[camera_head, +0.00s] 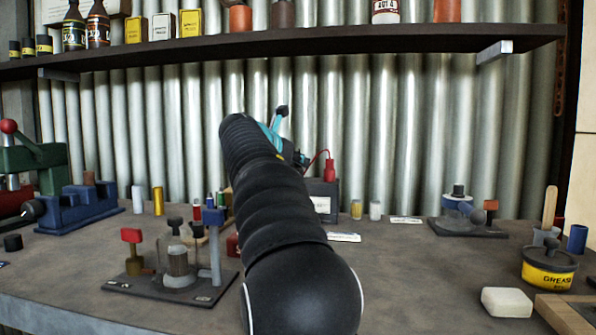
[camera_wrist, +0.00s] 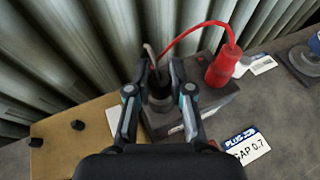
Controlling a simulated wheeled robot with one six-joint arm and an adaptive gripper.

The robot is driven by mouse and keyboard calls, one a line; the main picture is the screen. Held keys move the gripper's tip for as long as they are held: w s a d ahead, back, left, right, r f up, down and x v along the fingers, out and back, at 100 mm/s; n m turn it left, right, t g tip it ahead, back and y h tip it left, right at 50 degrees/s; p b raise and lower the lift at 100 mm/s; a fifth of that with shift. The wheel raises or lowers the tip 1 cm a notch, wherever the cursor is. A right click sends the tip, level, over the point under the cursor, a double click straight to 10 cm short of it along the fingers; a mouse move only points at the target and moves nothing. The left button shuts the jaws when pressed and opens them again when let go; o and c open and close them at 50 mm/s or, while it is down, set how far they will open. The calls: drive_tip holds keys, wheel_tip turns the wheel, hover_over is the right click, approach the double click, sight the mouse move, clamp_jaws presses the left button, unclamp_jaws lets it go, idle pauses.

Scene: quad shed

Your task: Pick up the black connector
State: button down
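The black connector (camera_wrist: 160,98) stands on top of a dark grey box (camera_wrist: 212,108) in the wrist view, with a thin pale cable rising from it. My gripper (camera_wrist: 161,68) is open, with one finger on each side of the connector. I cannot tell whether either finger touches it. In the head view my arm covers most of the gripper and hides the connector. The same box (camera_head: 323,201) shows there just right of my arm.
A red connector (camera_wrist: 224,65) with a red cable stands on the box, right of the black one. A "GAP 0.7" label card (camera_wrist: 247,147) lies in front. A tan board (camera_wrist: 72,135) with black knobs is at left. Corrugated metal wall (camera_wrist: 70,60) rises close behind.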

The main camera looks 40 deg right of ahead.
idle(0.3)
drive_tip(key=shift+r+p, duration=0.3)
drive_tip(key=shift+r, duration=0.25)
wheel_tip(320, 180, up, 4)
drive_tip(key=shift+f+p, duration=0.25)
drive_tip(key=shift+p, duration=0.4)
drive_tip(key=s+d+r, duration=0.4)
drive_tip(key=s+r, duration=0.2)
drive_tip(key=s, duration=0.5)
drive_tip(key=shift+r, duration=0.2)
drive_tip(key=shift+s, duration=0.1)
